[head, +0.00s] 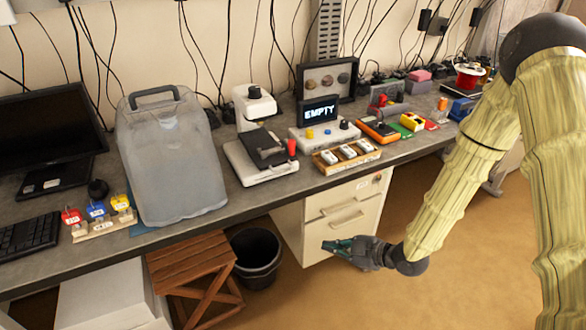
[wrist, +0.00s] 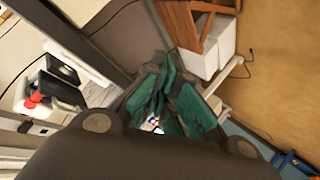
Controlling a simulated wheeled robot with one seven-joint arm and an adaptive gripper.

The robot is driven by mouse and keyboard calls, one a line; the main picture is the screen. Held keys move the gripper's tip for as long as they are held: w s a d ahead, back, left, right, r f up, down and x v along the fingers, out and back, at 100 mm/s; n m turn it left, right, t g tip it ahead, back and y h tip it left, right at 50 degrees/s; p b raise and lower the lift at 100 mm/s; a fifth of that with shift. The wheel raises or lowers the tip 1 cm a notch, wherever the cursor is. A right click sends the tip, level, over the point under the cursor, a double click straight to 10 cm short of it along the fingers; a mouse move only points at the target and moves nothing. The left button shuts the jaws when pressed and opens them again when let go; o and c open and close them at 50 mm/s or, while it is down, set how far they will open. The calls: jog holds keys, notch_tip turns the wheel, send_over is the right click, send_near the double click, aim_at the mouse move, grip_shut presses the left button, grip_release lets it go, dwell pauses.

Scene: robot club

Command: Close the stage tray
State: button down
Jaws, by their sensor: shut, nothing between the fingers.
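I cannot tell for sure which part is the stage tray. A low white device (head: 262,158) with a dark flat top and a red knob (head: 292,147) stands near the bench's front edge. A display reading EMPTY (head: 320,110) stands to the right. My gripper (head: 338,246), with teal fingers, is below the bench top, in front of the white drawer cabinet (head: 338,215) in the picture, apart from these devices. Its fingers also show in the wrist view (wrist: 165,100), shut and empty.
A large translucent container (head: 170,160) stands on the grey bench, left of the white device. A wooden tray (head: 346,156) of small white items sits at the front edge. The floor at right is open.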

jog(key=w+r+n+g+y+p, duration=0.1)
jog(key=w+r+n+y, duration=0.15)
jog(key=r+n, duration=0.6)
jog(key=w+r+n+g+y+p, duration=0.25)
jog(key=r+n, duration=0.25)
jog(key=r, duration=0.7)
jog(key=w+p+x, duration=0.1)
jog(key=p+x, duration=0.1)
jog(key=x, duration=0.4)
jog(key=w+p+x, duration=0.2)
jog(key=p+x, duration=0.1)
jog(key=x, duration=0.4)
jog(key=shift+d+t, duration=0.35)
jog(key=shift+d, duration=0.05)
jog(key=shift+w+d+f, duration=0.1)
jog(key=shift+w, duration=0.05)
